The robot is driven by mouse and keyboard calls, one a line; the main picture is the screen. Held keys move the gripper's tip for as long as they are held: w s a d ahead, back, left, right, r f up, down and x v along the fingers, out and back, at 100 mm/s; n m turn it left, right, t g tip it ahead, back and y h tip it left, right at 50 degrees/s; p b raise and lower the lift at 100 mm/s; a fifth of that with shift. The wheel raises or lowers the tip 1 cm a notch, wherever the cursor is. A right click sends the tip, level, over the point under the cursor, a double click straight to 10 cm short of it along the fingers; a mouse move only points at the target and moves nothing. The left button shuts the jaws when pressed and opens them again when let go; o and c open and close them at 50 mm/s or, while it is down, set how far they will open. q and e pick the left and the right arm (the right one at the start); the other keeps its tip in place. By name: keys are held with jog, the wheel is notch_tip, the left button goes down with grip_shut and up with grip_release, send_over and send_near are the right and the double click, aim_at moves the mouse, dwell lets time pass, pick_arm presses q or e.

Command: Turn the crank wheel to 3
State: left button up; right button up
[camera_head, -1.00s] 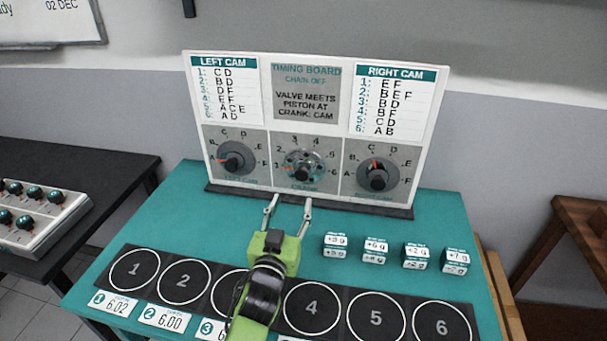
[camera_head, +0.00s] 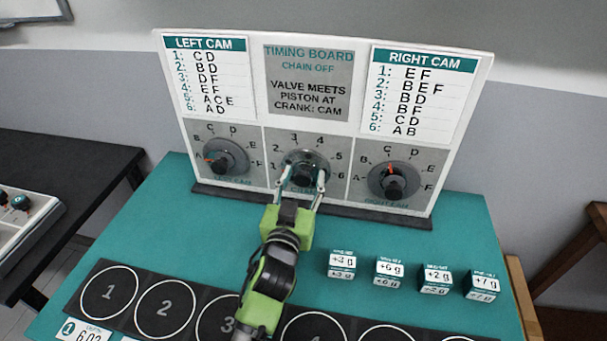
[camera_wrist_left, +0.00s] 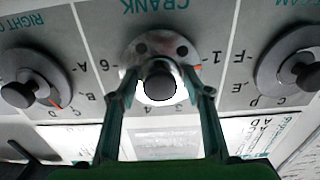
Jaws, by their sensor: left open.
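The crank wheel (camera_head: 305,162) is a grey disc with holes and a dark knob, in the lower middle panel of the timing board (camera_head: 258,130). Numbers 1 to 6 ring it. In the left wrist view the wheel (camera_wrist_left: 183,50) appears upside down, with its red mark beside 1. My left gripper (camera_head: 303,182) is open, its fingers reaching to the wheel. In the wrist view the fingers (camera_wrist_left: 158,95) stand on both sides of the dark knob (camera_wrist_left: 160,82). Contact with the knob cannot be told. My right gripper is not in view.
The left cam dial (camera_head: 226,157) and right cam dial (camera_head: 392,180) flank the crank, both with red marks. Several small weight blocks (camera_head: 388,271) stand to the right on the teal table (camera_head: 440,235). Numbered circles (camera_head: 165,308) line the front.

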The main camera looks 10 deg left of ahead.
pick_arm(q)
jog(key=shift+s+r, duration=0.1)
jog(key=shift+s, duration=0.05)
jog(key=shift+c, duration=0.3)
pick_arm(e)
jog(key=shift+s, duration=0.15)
pick_arm(q)
jog(key=c, duration=1.1)
jog(key=shift+o, duration=0.2)
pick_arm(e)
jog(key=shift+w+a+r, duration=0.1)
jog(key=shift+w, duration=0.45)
